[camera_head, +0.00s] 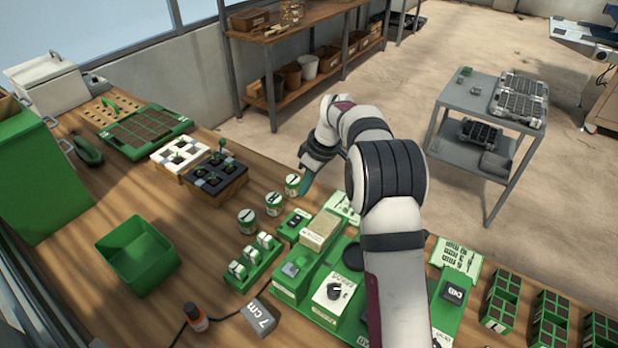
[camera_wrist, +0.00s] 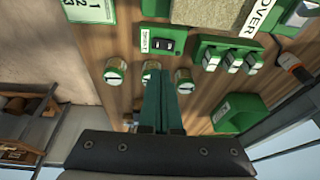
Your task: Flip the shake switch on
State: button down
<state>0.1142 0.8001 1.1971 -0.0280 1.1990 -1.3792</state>
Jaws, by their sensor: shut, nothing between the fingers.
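A small green box with a black rocker switch (camera_head: 293,221) stands on the wooden bench, just in front of the seeder's green base. In the wrist view the rocker (camera_wrist: 164,45) shows beside a small white label that is too small to read for sure; I take it for the shake switch. I cannot tell which way the rocker is tipped. My gripper (camera_head: 306,186) is shut and empty, its green fingers pointing down near the jars. In the wrist view the closed fingertips (camera_wrist: 157,75) lie short of the switch box, apart from it.
Three small labelled jars (camera_head: 273,204) stand in a row close to my fingers. A green rack of small white-topped pieces (camera_head: 252,259), a dial panel (camera_head: 333,291) and an open green bin (camera_head: 138,256) are nearby. Bare bench lies left of the jars.

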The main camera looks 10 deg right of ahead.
aim_at(294, 223)
jog(key=shift+v, duration=1.8)
jog(key=x, duration=0.4)
jog(key=s+x, duration=0.1)
jog(key=x, duration=0.3)
jog(key=s+x, duration=0.1)
jog(key=x, duration=0.3)
jog(key=shift+w+a+f, duration=0.1)
jog(key=shift+a+f, duration=0.1)
jog(key=shift+f, duration=0.1)
jog(key=shift+a+f, duration=0.1)
jog(key=shift+f, duration=0.55)
jog(key=shift+s+a+f, duration=0.1)
jog(key=shift+s+f, duration=0.1)
jog(key=shift+f, duration=0.1)
